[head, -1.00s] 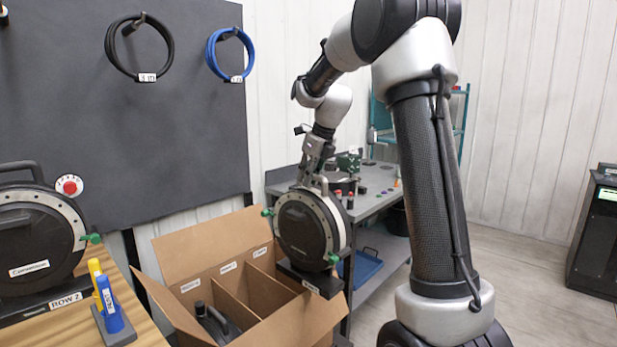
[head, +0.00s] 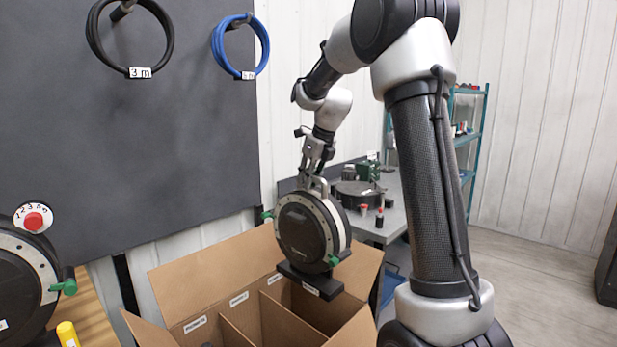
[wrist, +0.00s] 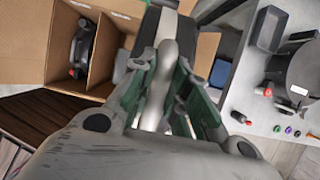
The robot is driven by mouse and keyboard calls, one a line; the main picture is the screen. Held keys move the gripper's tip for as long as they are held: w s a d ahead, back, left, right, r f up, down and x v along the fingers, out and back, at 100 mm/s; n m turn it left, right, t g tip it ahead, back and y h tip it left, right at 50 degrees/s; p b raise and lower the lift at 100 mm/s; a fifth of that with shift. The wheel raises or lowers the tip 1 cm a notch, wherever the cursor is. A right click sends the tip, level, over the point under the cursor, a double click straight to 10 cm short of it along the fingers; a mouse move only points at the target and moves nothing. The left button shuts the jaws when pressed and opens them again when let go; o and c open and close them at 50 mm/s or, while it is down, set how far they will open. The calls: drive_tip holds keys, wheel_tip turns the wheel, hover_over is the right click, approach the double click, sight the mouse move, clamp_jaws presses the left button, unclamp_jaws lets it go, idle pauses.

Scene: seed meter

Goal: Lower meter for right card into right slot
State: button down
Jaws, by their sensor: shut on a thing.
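My gripper (head: 314,172) is shut on the top handle of a round black seed meter (head: 308,228) with a grey rim, green knobs and a black base with a white label. In the wrist view the handle (wrist: 160,100) runs between my fingers (wrist: 163,95). The meter hangs upright over the right part of an open cardboard box (head: 195,285). The box has dividers and white labels on its back wall. In the wrist view another black meter (wrist: 82,45) sits in a compartment at the left. The meter hides part of the right slot.
Another meter (head: 20,285) stands on the wooden table (head: 92,310) at the left. A grey workbench (head: 395,205) with small parts is behind and right of the box. Cables hang on the dark wall panel. The floor at the right is clear.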

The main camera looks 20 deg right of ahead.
wheel_tip(320, 180, down, 44)
idle(1.6)
drive_tip(key=shift+f, duration=0.5)
idle(0.7)
drive_tip(key=shift+f, duration=0.1)
drive_tip(key=c, duration=1.3)
unclamp_jaws()
drive_tip(key=shift+s+f, duration=0.1)
drive_tip(key=shift+s, duration=0.05)
drive_tip(key=shift+r, duration=6.1)
